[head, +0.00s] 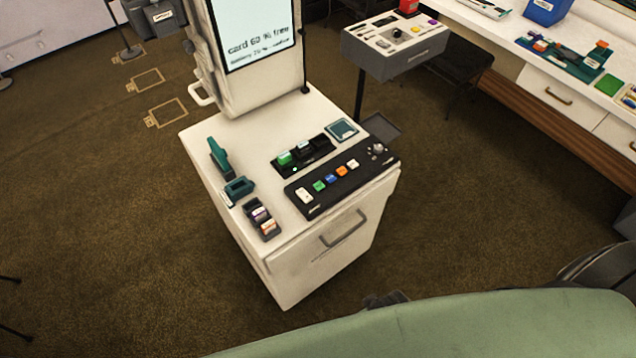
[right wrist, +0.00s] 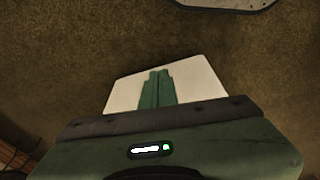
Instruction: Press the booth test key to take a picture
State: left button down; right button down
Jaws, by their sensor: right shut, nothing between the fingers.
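The booth is a white cabinet (head: 345,215) with an upright screen column (head: 262,85) reading "card 60 % free". On its top, a black panel (head: 340,182) carries a row of coloured keys: white (head: 304,195), green (head: 319,186), blue (head: 331,178), orange (head: 342,171) and another pale one. Labels are too small to read, so I cannot tell which is the test key. My right gripper (right wrist: 156,75) shows in the right wrist view, shut and empty, with a white surface beyond its fingers and floor around it. My left gripper is not in view.
The cabinet top also holds a black switch block (head: 304,155), a teal stapler-like item (head: 219,156) and a small dark rack (head: 262,219). A grey control box (head: 395,45) on a stand is behind. A white counter (head: 553,73) runs along the right.

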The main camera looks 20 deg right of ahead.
jog(key=w+a+r+n+t+p, duration=0.1)
jog(key=w+r+p, duration=0.15)
jog(key=r, duration=0.85)
jog(key=w+r+p, duration=0.1)
jog(key=w+r, duration=0.3)
jog(key=r, duration=0.6)
notch_tip(320, 180, up, 8)
jog(key=n+t+y+p, duration=0.2)
jog(key=n+t+y, duration=0.3)
jog(key=n, duration=0.7)
send_over(322, 187)
jog(key=shift+f, duration=0.1)
notch_tip(322, 187, down, 9)
jog(key=b, duration=0.7)
jog(key=shift+b, duration=0.3)
jog(key=shift+f+b, duration=0.3)
jog(key=shift+b, duration=0.05)
